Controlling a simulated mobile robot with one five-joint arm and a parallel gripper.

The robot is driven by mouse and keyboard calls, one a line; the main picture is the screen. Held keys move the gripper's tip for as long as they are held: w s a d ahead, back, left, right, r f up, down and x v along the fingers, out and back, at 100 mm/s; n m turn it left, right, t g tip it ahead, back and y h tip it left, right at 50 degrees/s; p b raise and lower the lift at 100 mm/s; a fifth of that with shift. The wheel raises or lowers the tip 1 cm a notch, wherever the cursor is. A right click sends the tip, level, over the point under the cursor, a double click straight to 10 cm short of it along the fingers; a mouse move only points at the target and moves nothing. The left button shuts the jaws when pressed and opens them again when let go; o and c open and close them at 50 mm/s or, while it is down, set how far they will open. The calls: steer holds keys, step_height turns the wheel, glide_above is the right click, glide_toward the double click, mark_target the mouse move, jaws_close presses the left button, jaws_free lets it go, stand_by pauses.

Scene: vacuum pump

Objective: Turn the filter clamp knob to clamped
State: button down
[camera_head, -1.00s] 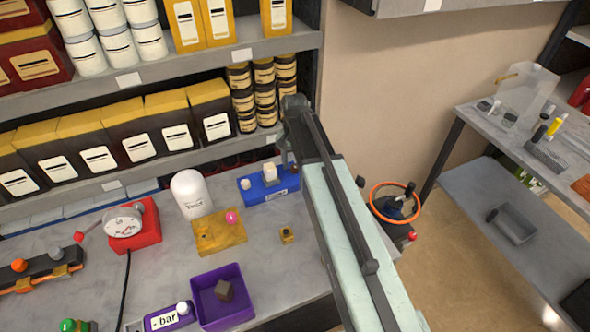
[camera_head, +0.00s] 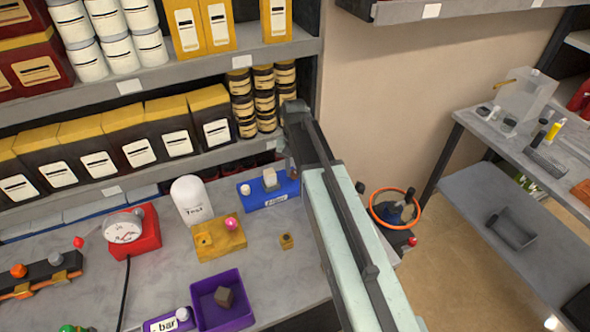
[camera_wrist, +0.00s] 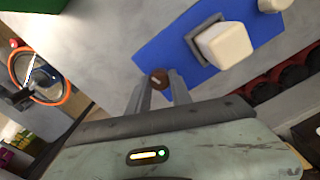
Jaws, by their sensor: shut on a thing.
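The blue filter block (camera_head: 284,194) sits at the back right of the bench and also shows in the wrist view (camera_wrist: 153,50). A white block (camera_wrist: 226,45) stands on it beside a grey clamp frame (camera_wrist: 200,33); it also shows in the head view (camera_head: 271,182). A small dark brown knob (camera_wrist: 157,77) is at the blue block's edge. My gripper (camera_wrist: 159,82) has its two fingers on either side of this knob and is shut on it. In the head view my gripper's tips are largely hidden behind my arm. The knob's turn angle is hard to read.
Close by are a white knob (camera_head: 245,190), a white "Test" cylinder (camera_head: 192,200), a yellow block with a pink knob (camera_head: 221,240) and a purple bin (camera_head: 222,300). Shelves with boxes and jars rise behind. An orange-rimmed container (camera_head: 397,210) is beyond the bench's right end.

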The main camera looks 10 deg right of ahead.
steer(key=n, duration=1.1)
steer(key=shift+n, duration=0.3)
steer(key=shift+d+n, duration=0.1)
steer(key=shift+n, duration=1.6)
steer(key=c, duration=1.2)
jaws_free()
steer(key=shift+o, duration=0.2)
